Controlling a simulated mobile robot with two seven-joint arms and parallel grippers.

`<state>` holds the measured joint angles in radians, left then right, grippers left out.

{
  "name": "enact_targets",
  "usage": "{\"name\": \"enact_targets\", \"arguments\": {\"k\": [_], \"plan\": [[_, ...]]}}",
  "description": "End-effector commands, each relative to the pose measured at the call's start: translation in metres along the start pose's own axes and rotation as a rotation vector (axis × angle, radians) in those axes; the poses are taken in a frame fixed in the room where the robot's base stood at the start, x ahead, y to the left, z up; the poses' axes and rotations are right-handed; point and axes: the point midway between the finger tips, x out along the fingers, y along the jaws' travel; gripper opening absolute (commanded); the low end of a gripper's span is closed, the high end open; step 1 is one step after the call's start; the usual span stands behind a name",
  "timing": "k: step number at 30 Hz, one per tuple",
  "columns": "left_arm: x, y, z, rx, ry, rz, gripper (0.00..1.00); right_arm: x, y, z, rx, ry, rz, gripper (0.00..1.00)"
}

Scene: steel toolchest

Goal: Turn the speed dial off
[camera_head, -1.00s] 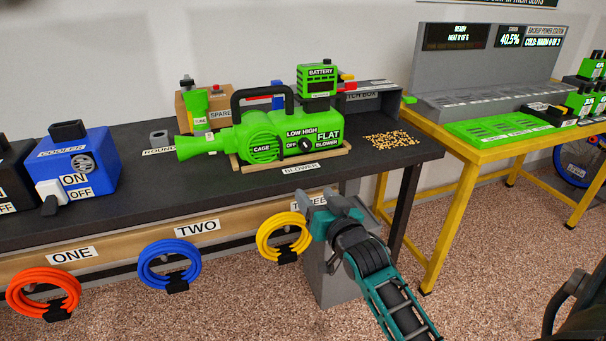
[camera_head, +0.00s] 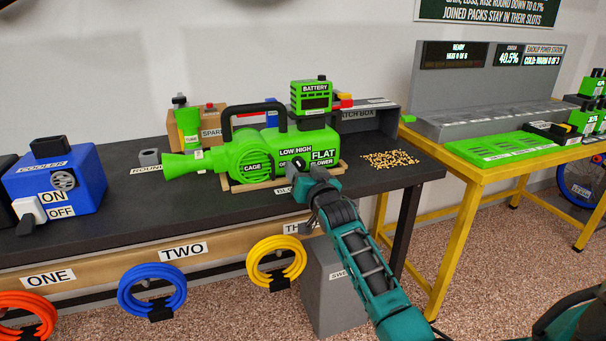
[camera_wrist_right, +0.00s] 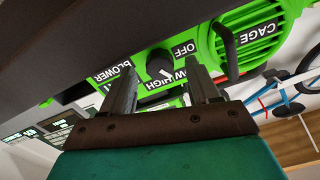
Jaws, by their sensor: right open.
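The speed dial is a round black knob (camera_head: 299,162) on the front of the green blower (camera_head: 255,157), among the labels OFF, LOW and HIGH. In the right wrist view the dial (camera_wrist_right: 160,64) shows just beyond my fingertips, roughly between them. My right gripper (camera_head: 300,172) is in front of the blower's label side and partly covers the OFF and BLOWER labels. In the wrist view its two fingers (camera_wrist_right: 162,84) are spread apart with nothing held. I cannot tell which label the dial points at. My left gripper is not in view.
A green battery (camera_head: 311,97) sits on top of the blower. Pellets (camera_head: 390,159) lie to its right on the dark bench (camera_head: 120,215). A blue cooler (camera_head: 56,183) stands at left. Coiled hoses hang from the bench front. A yellow table (camera_head: 490,155) is at right.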

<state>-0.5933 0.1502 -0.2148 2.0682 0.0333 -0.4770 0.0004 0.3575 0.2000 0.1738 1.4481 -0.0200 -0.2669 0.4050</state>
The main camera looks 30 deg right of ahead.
Motion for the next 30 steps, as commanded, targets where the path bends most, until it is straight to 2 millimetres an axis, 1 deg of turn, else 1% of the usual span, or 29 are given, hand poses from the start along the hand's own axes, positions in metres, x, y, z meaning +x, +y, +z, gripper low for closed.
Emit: {"name": "enact_targets", "arguments": {"k": [4, 11, 14, 27, 29, 30], "plan": [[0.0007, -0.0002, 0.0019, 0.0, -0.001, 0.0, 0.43, 0.0055, 0.0, 0.0, -0.001, 0.0, 0.0, 0.6], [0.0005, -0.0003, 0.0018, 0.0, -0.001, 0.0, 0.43, 0.0058, 0.0, -0.0002, -0.001, 0.0, 0.0, 0.6], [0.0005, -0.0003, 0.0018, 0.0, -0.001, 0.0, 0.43, 0.0057, 0.0001, -0.0002, -0.001, 0.0, 0.0, 0.53], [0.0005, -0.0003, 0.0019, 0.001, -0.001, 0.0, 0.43, 0.0055, 0.0002, 0.0, -0.001, 0.0, 0.0, 0.11], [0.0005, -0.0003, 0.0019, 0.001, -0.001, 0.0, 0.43, 0.0054, 0.0001, 0.0, -0.001, -0.001, 0.0, 0.05], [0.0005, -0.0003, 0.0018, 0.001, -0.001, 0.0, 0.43, 0.0054, 0.0002, 0.0, -0.001, -0.001, 0.0, 0.04]]}}
